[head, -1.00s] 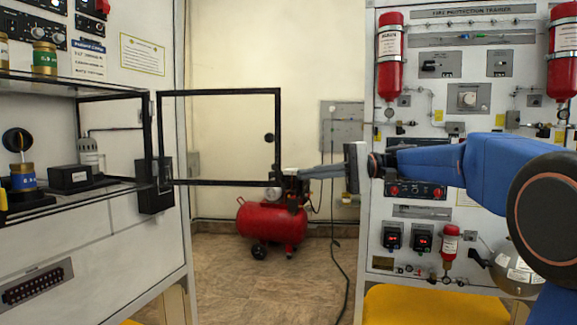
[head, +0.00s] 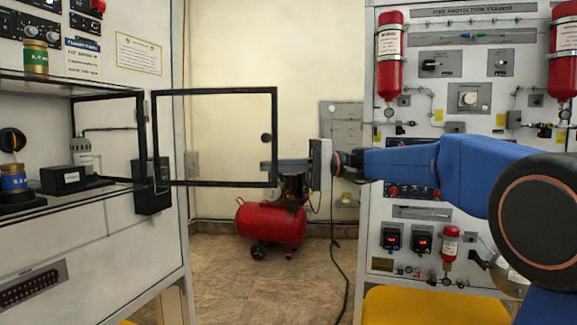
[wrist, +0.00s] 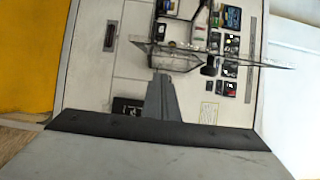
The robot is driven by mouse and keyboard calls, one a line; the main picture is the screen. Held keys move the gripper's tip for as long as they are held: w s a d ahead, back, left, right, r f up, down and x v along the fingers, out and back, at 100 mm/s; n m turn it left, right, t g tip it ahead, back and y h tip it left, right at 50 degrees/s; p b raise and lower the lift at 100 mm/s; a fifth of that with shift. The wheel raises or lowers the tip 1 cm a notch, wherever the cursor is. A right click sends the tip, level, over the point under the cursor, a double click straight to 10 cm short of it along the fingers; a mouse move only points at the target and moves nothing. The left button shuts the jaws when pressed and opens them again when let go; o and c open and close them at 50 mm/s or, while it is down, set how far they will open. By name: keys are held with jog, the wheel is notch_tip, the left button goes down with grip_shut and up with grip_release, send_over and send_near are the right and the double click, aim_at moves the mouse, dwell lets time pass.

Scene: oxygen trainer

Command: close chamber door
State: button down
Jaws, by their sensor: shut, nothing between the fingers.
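The chamber door (head: 215,91) is a black frame with a clear pane and a dark round knob (head: 266,138) near its right edge. It stands open, out to the right of the chamber (head: 110,92) on the left panel. My gripper (head: 264,166) points left, shut and empty, with its fingertips overlapping the door's right edge below the knob in the head view. I cannot tell whether they touch it. In the wrist view, my gripper's grey fingers (wrist: 162,82) point toward the panel and clear-walled chamber (wrist: 178,58).
A red compressor (head: 270,222) stands on the floor beyond the door. The fire protection trainer (head: 465,75) with red bottles is at right.

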aim_at(272, 167)
jog(key=shift+s+a+r, duration=0.1)
jog(key=shift+s, duration=1.5)
